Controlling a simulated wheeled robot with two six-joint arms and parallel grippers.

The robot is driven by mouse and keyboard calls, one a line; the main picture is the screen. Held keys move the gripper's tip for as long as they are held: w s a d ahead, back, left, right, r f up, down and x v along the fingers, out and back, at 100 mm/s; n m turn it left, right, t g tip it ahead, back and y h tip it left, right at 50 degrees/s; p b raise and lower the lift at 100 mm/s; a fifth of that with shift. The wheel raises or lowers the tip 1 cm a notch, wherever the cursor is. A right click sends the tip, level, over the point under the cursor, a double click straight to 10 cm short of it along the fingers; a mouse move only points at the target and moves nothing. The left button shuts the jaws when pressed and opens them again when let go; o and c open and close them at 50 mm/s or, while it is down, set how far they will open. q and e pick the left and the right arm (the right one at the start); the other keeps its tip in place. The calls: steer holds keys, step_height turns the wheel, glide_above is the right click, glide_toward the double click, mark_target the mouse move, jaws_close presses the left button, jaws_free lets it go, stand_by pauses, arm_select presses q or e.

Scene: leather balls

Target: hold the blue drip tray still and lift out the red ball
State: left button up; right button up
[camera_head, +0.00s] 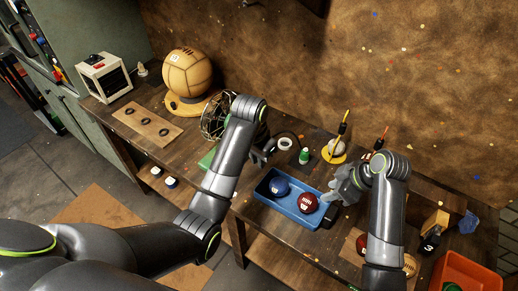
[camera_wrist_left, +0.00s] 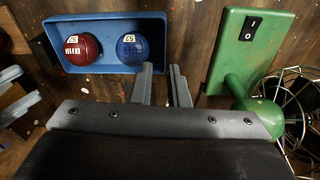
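The blue drip tray (camera_head: 290,213) lies on the wooden bench; it also shows in the left wrist view (camera_wrist_left: 108,70). A blue ball (camera_head: 280,186) and a red ball (camera_head: 308,202) sit inside it, side by side. In the left wrist view the blue ball (camera_wrist_left: 131,48) is nearer my left gripper than the red ball (camera_wrist_left: 82,48). My left gripper (camera_wrist_left: 161,68) is open and empty, its fingertips near one end wall of the tray; their height above it is unclear. My right gripper (camera_head: 334,194) is by the tray's other end, close to the red ball, apparently open and empty.
A green switch box (camera_wrist_left: 240,50) and a wire-caged fan (camera_head: 217,115) stand beside my left gripper. A small green bottle (camera_head: 304,155) and a yellow stand (camera_head: 334,152) are behind the tray. An orange crate (camera_head: 470,272) is at the far right.

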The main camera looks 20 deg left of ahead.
arm_select(q)
steer(key=shift+n+t, duration=0.3)
steer(key=shift+n, duration=0.2)
steer(key=w+f, duration=0.1)
steer(key=f, duration=0.4)
steer(key=w+f, duration=0.1)
steer(key=f, duration=0.4)
steer(key=w+f, duration=0.2)
steer(key=f, duration=0.3)
steer(key=shift+d, duration=0.35)
steer(key=shift+c, duration=0.3)
jaws_close()
steer(key=shift+s, duration=0.1)
stand_by(0.6)
